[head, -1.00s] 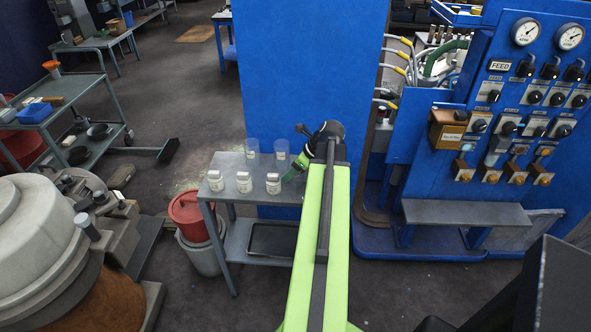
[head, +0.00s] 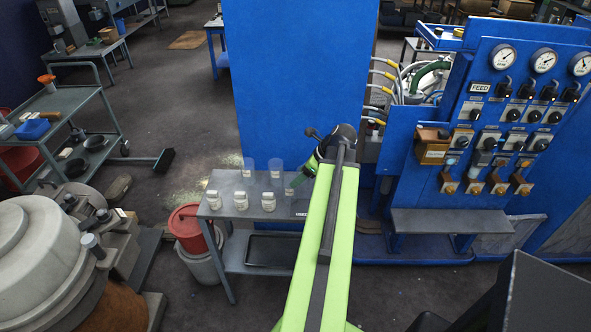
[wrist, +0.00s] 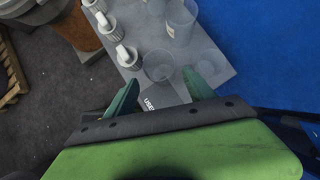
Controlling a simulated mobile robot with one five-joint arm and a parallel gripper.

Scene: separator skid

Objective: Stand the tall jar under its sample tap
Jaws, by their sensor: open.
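In the wrist view one labelled clear jar (wrist: 180,20) looks tall, and a round clear rim (wrist: 158,65) shows just beyond my fingertips. Several sample taps (head: 475,187) with orange-brown ends sit low on the blue panel (head: 520,60), above a grey shelf (head: 450,222).
Three white-lidded jars (head: 240,201) stand along the table's front. A dark tray (head: 270,250) lies on its lower shelf. A red-lidded bin (head: 190,225) stands left of it. A blue wall panel (head: 295,70) rises behind. The grey shelf under the taps looks clear.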

